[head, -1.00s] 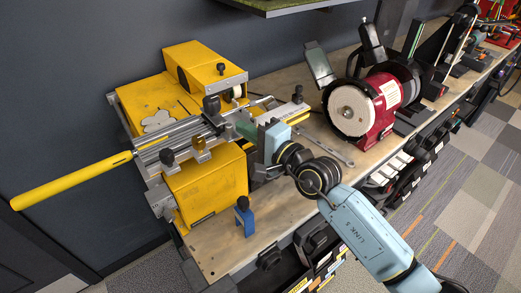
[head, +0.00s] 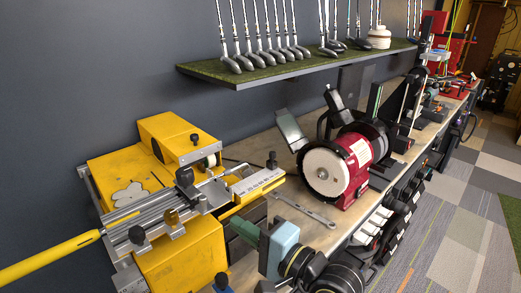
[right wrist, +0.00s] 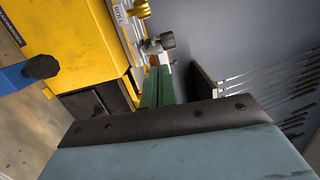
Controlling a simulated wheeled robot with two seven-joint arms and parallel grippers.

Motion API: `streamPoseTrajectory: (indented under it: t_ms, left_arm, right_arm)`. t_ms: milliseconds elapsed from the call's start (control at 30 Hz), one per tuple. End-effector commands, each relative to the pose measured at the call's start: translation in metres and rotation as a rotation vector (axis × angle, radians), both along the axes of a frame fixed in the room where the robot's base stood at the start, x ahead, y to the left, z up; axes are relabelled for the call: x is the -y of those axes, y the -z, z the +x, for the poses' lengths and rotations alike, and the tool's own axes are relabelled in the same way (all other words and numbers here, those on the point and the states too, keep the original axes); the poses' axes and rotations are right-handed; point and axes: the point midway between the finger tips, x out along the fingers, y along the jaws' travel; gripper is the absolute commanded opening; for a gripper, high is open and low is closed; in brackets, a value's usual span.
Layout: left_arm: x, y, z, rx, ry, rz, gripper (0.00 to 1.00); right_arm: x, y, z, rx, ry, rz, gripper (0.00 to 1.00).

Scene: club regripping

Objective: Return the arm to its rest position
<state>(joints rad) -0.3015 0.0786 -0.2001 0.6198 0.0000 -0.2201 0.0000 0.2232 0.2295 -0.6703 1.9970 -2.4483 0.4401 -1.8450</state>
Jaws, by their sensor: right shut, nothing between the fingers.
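My right gripper (head: 240,228) is shut and empty. Its green fingers and light blue body hang in front of the right end of the yellow regripping machine (head: 160,180), apart from its rail as far as I can tell. In the right wrist view, the green fingers (right wrist: 155,88) point towards the yellow machine (right wrist: 70,45) and a black knob. The rest of my right arm runs down out of the bottom of the head view. My left gripper is not in view.
A red bench grinder (head: 358,150) stands on the bench right of the gripper. A wrench (head: 305,210) lies in front of it. A yellow-gripped shaft (head: 50,262) sticks out left from the machine. A shelf with club heads (head: 250,82) hangs above. Bins line the bench front.

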Motion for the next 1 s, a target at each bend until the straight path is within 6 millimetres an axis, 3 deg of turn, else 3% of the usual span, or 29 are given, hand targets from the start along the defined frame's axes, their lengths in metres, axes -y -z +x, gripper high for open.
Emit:
streamPoseTrajectory:
  t_ms: [133,233,333,433,567,700,800,833,1000]
  left_arm:
    - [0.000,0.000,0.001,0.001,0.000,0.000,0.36]
    - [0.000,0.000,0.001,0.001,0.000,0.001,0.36]
    - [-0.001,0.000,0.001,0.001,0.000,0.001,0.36]
    - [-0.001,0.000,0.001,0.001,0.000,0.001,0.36]
    - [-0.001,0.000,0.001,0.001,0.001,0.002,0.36]
    - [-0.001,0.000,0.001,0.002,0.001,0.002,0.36]
    - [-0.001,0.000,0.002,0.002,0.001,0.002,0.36]
    - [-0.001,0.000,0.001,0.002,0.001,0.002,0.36]
    - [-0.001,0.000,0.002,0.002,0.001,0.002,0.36]
  right_arm:
    - [0.010,-0.023,-0.007,-0.133,-0.004,0.274,0.00]
    - [0.035,-0.049,-0.010,-0.303,-0.005,0.624,0.00]
    - [0.074,-0.069,-0.008,-0.490,-0.002,1.025,0.00]
    - [0.121,-0.073,-0.003,-0.663,0.008,1.424,0.00]
    - [0.186,-0.055,0.000,-0.853,0.029,1.948,0.00]
    - [0.246,-0.008,-0.007,-0.991,0.075,2.521,0.00]
    - [0.278,0.038,-0.024,-1.025,0.130,2.933,0.00]
    - [0.285,0.052,-0.031,0.967,-0.144,-2.898,0.00]
    - [0.303,0.128,-0.085,0.542,-0.217,-2.390,0.00]
